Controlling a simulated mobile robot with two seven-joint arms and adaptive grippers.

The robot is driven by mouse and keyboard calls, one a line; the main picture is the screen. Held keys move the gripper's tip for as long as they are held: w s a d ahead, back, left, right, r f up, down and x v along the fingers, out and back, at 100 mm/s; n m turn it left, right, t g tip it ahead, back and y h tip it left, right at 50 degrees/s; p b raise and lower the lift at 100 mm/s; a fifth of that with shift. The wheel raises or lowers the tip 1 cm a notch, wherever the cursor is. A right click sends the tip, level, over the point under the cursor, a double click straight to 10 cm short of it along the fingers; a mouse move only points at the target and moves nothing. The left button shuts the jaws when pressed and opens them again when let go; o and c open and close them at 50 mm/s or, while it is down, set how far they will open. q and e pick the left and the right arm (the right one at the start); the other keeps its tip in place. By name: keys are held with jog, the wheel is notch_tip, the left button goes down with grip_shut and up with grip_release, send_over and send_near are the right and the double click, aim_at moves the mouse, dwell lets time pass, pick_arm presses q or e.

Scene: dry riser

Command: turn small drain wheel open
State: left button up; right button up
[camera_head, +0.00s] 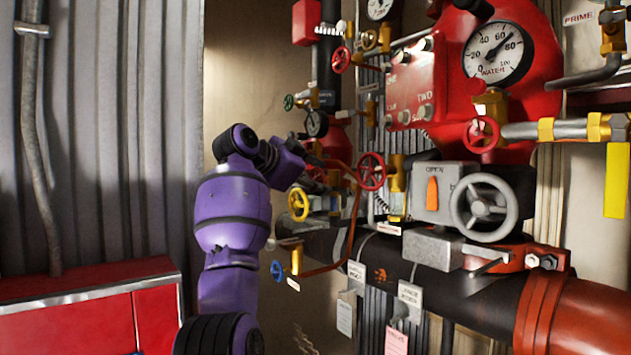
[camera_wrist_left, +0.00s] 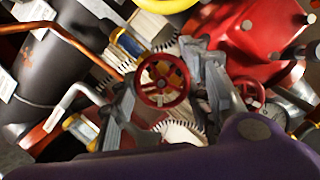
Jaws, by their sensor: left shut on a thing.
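In the wrist view, a small red spoked wheel (camera_wrist_left: 162,80) sits between the two grey fingers of my left gripper (camera_wrist_left: 160,88). The fingers are shut on it, one on each side. In the head view, my left gripper (camera_head: 318,171) reaches in among the valves from the left, and its fingertips are hard to make out. A red wheel (camera_head: 371,170) shows just to its right; I cannot tell whether it is the held one. No label reading drain is legible. My right gripper is in neither view.
A yellow wheel (camera_head: 298,205) and a blue wheel (camera_head: 277,270) sit close below my left gripper. A copper pipe (camera_head: 345,245) and a large grey wheel (camera_head: 484,208) are to the right. Another red wheel (camera_wrist_left: 250,92) shows in the wrist view. A red cabinet (camera_head: 85,320) stands lower left.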

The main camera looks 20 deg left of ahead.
pick_arm(q)
jog(key=shift+w+d+f+n+g+h, duration=0.1)
jog(key=shift+f+n+g+h, duration=0.2)
jog(key=shift+n, duration=0.2)
jog(key=shift+d+f+n+g+h, duration=0.1)
jog(key=shift+f+n+g+h, duration=0.1)
jog(key=shift+n+g, duration=0.25)
jog(key=o, duration=1.1)
jog(key=shift+r, duration=0.3)
